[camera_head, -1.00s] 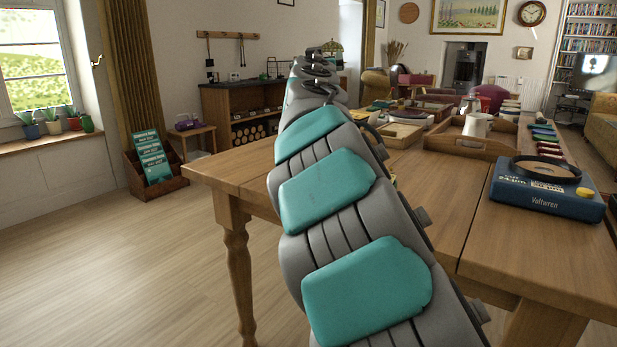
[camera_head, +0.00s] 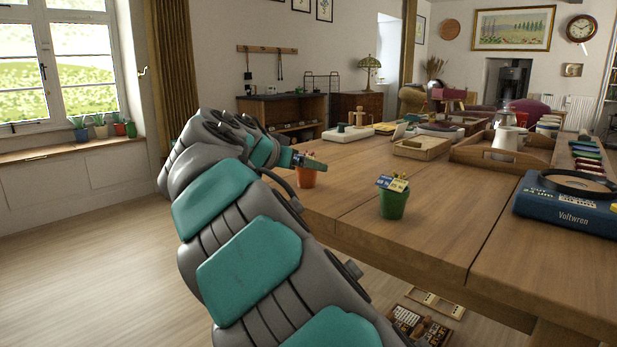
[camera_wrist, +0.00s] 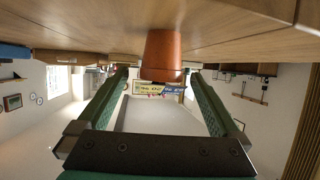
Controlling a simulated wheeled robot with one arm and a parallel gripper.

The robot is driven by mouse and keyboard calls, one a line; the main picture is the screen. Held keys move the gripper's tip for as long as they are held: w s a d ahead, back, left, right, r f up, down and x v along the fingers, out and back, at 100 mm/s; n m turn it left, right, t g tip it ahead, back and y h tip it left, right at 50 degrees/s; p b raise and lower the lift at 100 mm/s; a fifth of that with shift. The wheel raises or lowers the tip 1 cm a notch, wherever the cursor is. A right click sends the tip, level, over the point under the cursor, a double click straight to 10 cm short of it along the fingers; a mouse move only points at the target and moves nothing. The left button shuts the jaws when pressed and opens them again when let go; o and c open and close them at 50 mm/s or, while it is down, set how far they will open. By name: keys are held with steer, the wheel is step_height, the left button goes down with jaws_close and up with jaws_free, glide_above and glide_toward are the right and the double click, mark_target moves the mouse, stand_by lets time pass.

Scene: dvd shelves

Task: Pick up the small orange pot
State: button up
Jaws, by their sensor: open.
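A small orange pot (camera_head: 307,179) stands upright near the left edge of the wooden table (camera_head: 440,190). Cards stick out of its top. My gripper (camera_head: 308,162) is at the pot, and part of the pot's top is hidden behind it. In the wrist view, which is upside down, the pot (camera_wrist: 163,50) shows ahead between the two green fingers of my gripper (camera_wrist: 159,74). The fingers are open, one on each side of the pot. I cannot tell whether either touches it.
A green pot (camera_head: 393,204) with cards stands to the right on the table. A blue Voltwren box (camera_head: 565,208) is at the right edge. A wooden tray (camera_head: 480,153) holds a white jug (camera_head: 507,138).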

steer(key=x, duration=0.5)
steer(key=shift+s+f, duration=0.1)
steer(key=shift+f, duration=0.05)
steer(key=shift+w, duration=0.3)
steer(key=c, duration=1.6)
